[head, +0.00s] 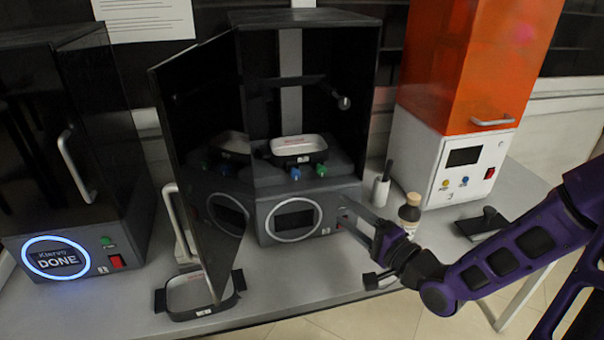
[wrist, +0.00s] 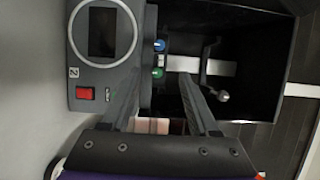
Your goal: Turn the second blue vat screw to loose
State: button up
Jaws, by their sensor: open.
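The middle machine (head: 330,190) stands with its dark door (head: 205,180) swung open to the left. A white-lined vat (head: 299,146) with a dark rim sits inside it. At the vat's front are a blue screw (head: 295,173) on the left and a green screw (head: 321,170) on the right. The wrist view also shows the blue screw (wrist: 159,45) and, just below it, the green screw (wrist: 157,73). My gripper (head: 355,240) is open and empty at the machine's front right. In the wrist view its fingers (wrist: 158,85) point toward the screws, apart from them.
A second vat (head: 187,309) lies on the bench below the door. A brown bottle (head: 409,212) and a white holder (head: 381,190) stand right of the machine. An orange-hooded machine (head: 470,65) is farther right; a machine reading DONE (head: 55,262) is at left. A metal ball-ended lever (wrist: 222,96) hangs inside the chamber.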

aim_at(297, 176)
jog(key=b+x, duration=0.3)
jog(key=x, duration=1.4)
jog(key=shift+f, duration=0.1)
grip_shut()
